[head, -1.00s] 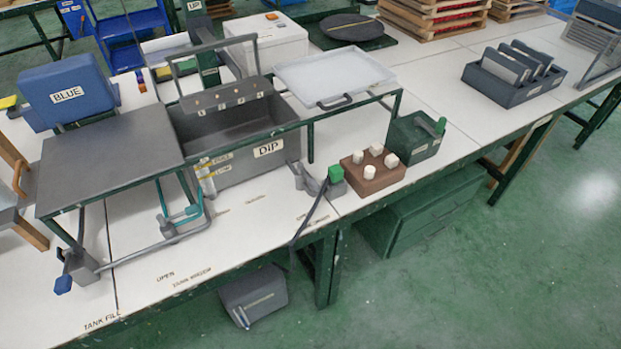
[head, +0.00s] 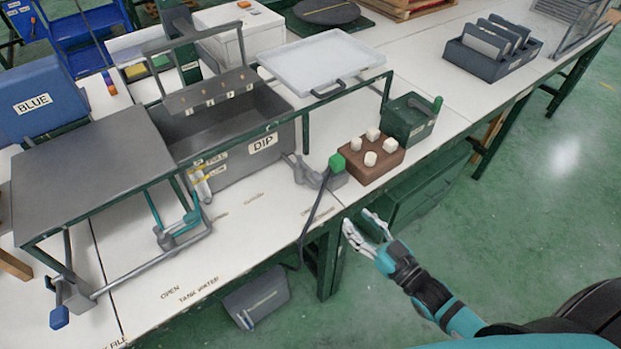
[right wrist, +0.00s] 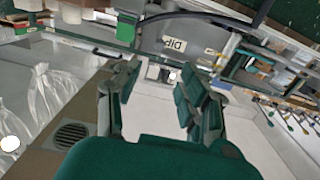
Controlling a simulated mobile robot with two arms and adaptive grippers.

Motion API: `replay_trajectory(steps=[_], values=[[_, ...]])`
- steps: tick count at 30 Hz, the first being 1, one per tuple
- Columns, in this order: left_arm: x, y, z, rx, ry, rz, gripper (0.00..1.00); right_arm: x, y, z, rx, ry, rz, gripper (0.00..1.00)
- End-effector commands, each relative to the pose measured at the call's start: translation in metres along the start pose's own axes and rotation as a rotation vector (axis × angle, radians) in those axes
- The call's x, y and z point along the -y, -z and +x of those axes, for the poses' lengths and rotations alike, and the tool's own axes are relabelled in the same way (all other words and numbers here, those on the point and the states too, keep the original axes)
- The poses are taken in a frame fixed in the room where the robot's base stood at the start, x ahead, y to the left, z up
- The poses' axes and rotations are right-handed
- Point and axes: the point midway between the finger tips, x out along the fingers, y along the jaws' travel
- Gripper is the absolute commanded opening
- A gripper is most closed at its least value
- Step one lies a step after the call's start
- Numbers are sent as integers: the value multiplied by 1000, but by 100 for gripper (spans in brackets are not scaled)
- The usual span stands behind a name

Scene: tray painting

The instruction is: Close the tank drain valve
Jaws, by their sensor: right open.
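The grey dip tank (head: 225,160), labelled DIP, stands on the white bench. A grey pipe leaves its lower right side and ends in a fitting with a green block-shaped handle (head: 337,162), which looks like the drain valve. A dark hose (head: 310,225) runs from it over the bench edge towards a grey bucket (head: 257,297) on the floor. My right gripper (head: 359,222) is open and empty in front of the bench edge, below and right of the green handle, apart from it. Its open fingers (right wrist: 155,88) also show in the right wrist view. My left gripper is out of view.
A brown block with white knobs (head: 370,160) and a dark green box (head: 410,118) stand right of the fitting. A teal-handled pipe (head: 185,228) and a blue-handled one (head: 60,316) lie left. The bench front between them is mostly clear.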

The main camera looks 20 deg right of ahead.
Motion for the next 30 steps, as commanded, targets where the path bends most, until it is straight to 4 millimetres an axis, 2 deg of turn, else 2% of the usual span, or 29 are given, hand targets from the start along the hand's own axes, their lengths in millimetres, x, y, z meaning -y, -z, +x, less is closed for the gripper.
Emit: replay_trajectory(steps=[7, 18, 24, 30], values=[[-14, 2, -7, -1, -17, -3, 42, 0, 2, 51, -2, -1, -1, 42], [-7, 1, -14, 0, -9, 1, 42, 0, 0, 129, 1, -1, 0, 42], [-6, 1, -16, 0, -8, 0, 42, 0, -1, 155, 3, -1, -1, 42], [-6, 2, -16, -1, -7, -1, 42, 0, -2, 163, 4, -1, -1, 42]])
